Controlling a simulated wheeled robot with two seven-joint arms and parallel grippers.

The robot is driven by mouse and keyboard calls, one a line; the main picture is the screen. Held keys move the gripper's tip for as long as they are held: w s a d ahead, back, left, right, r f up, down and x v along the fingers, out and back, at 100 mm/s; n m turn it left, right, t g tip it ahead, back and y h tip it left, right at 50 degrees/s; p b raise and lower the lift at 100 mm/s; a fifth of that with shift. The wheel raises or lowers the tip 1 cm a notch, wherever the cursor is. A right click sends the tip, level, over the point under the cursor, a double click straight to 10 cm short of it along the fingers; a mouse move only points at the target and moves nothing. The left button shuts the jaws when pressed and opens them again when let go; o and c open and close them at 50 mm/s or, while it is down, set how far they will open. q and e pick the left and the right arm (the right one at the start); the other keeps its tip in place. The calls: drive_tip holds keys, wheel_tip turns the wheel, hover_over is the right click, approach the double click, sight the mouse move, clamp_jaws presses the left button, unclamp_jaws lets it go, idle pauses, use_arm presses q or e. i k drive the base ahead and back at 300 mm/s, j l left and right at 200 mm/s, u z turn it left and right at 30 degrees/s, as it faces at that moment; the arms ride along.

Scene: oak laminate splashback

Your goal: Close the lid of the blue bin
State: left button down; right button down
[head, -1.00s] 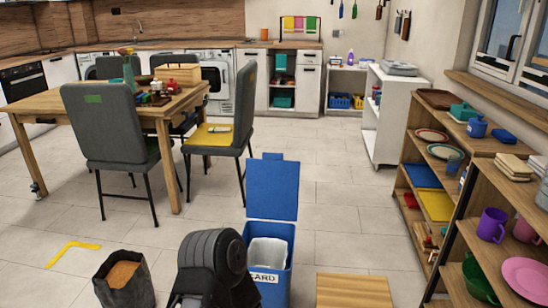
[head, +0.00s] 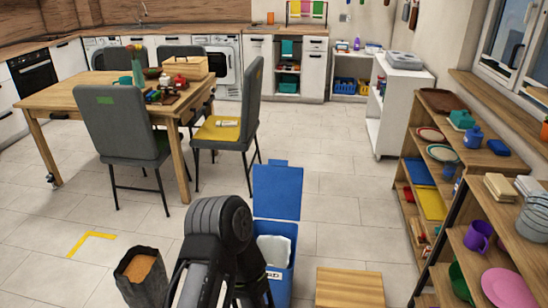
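The blue bin (head: 284,275) stands on the tiled floor at the bottom middle of the head view. Its blue lid (head: 278,192) is open and stands upright at the bin's far edge. A white liner shows inside the bin. A dark arm of mine rises from the bottom edge just left of the bin and hides its left side and part of its label. The lid is apart from this arm. I see no gripper fingers, so neither gripper shows in this view.
A dark sack (head: 141,277) stands on the floor left of my arm, and a wooden box or stool (head: 349,288) is right of the bin. Wooden shelves (head: 434,178) line the right side. A dining table (head: 60,97) with chairs is at the left. The floor beyond the lid is clear.

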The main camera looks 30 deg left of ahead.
sight(277, 187)
drive_tip(key=i+j+z, duration=0.15)
drive_tip(key=j+z, duration=0.35)
drive_tip(key=j, duration=1.05)
drive_tip(key=k+j+z, duration=0.1)
drive_tip(key=j+z, duration=0.35)
drive_tip(key=j, duration=1.1)
